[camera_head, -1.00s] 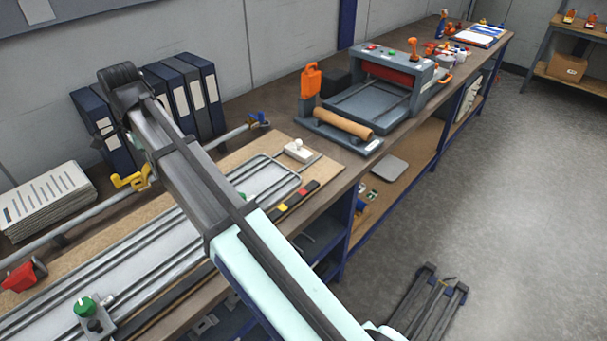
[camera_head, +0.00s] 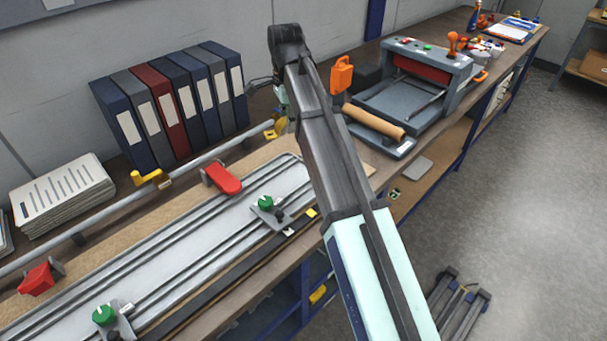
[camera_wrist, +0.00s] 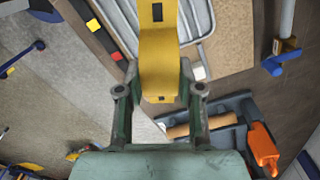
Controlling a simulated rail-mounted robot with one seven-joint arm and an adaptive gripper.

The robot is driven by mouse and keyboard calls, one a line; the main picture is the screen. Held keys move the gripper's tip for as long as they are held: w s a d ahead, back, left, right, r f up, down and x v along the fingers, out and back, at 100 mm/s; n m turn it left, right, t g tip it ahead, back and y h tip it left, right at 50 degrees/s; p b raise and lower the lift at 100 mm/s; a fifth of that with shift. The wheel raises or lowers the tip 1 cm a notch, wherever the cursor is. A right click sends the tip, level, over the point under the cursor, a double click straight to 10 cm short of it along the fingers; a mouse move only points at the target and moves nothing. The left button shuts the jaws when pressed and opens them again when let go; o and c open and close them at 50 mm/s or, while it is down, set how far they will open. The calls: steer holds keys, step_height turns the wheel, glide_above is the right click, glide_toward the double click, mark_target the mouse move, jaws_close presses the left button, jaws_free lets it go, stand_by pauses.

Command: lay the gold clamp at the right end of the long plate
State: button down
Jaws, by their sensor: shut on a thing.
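My gripper (camera_wrist: 160,92) is shut on the gold clamp (camera_wrist: 158,50), which sticks out beyond the fingers in the wrist view. The long grey plate (camera_head: 180,245) lies along the bench. My arm hides part of its right end in the head view. The plate's rounded end (camera_wrist: 208,22) shows beside the clamp in the wrist view; whether they touch cannot be told.
A yellow clamp (camera_head: 150,178) is on the rail behind. Binders (camera_head: 170,105) stand at the back. A press (camera_head: 415,85) and cardboard tube (camera_head: 374,121) are to the right.

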mark_target(290, 181)
step_height(290, 181, down, 19)
steer(key=p, duration=0.4)
steer(key=shift+s+a, duration=0.1)
steer(key=shift+f, duration=0.2)
steer(key=c, duration=0.7)
jaws_free()
steer(key=shift+c, duration=0.2)
steer(key=shift+r, duration=0.1)
step_height(290, 181, up, 12)
steer(key=b, duration=0.2)
steer(key=shift+r, duration=0.1)
